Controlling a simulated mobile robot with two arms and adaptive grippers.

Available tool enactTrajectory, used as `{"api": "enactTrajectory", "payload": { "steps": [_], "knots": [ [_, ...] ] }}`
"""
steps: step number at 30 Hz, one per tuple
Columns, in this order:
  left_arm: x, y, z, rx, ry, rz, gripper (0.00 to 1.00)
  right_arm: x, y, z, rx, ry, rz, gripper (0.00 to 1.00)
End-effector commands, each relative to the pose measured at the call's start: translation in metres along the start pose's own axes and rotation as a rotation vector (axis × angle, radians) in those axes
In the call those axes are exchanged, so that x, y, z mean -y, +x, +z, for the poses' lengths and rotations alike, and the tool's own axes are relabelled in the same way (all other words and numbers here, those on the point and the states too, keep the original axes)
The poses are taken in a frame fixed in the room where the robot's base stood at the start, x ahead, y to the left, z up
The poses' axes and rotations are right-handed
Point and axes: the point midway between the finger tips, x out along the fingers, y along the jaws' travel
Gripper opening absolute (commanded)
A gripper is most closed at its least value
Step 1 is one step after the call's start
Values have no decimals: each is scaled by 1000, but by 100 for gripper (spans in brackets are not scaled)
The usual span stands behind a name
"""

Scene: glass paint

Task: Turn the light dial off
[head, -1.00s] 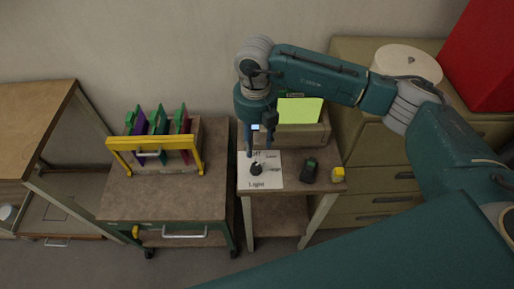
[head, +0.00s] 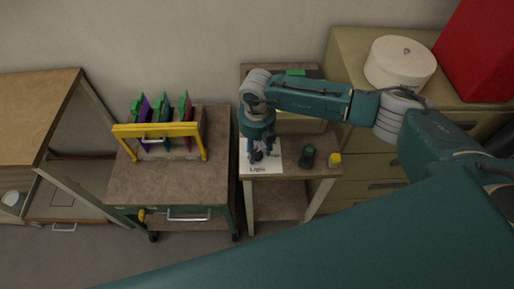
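The light dial (head: 258,156) is a small black knob on a white card (head: 263,168) marked "Light". The card lies on top of a small brown side table at the picture's middle. My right gripper (head: 260,153) points down over the dial, low over the card. Its two fingers look apart, one on each side of the knob. I cannot tell whether they touch it. The gripper hides the upper part of the card and its other labels. My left gripper is not in view.
A dark handheld device (head: 308,156) and a small yellow object (head: 335,160) stand right of the card. A cart (head: 170,185) with a yellow-framed rack (head: 155,130) is on the left. A cabinet (head: 350,60) bears a round white box (head: 400,62) and a red box (head: 480,55).

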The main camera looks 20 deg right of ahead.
Motion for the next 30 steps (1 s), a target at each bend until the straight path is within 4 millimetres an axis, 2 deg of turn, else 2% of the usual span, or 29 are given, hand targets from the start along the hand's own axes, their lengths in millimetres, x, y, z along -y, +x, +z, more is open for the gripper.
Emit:
{"api": "enactTrajectory", "payload": {
  "steps": [1,5,6,17,30],
  "knots": [
    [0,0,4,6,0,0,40,0,0,0,0,0,0,29],
    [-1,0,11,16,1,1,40,0,0,0,1,0,0,3],
    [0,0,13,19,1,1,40,0,-1,0,1,0,0,0],
    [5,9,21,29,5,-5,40,0,1,1,3,-54,1,0],
    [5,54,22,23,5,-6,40,0,3,3,7,-380,2,0]
  ]
}}
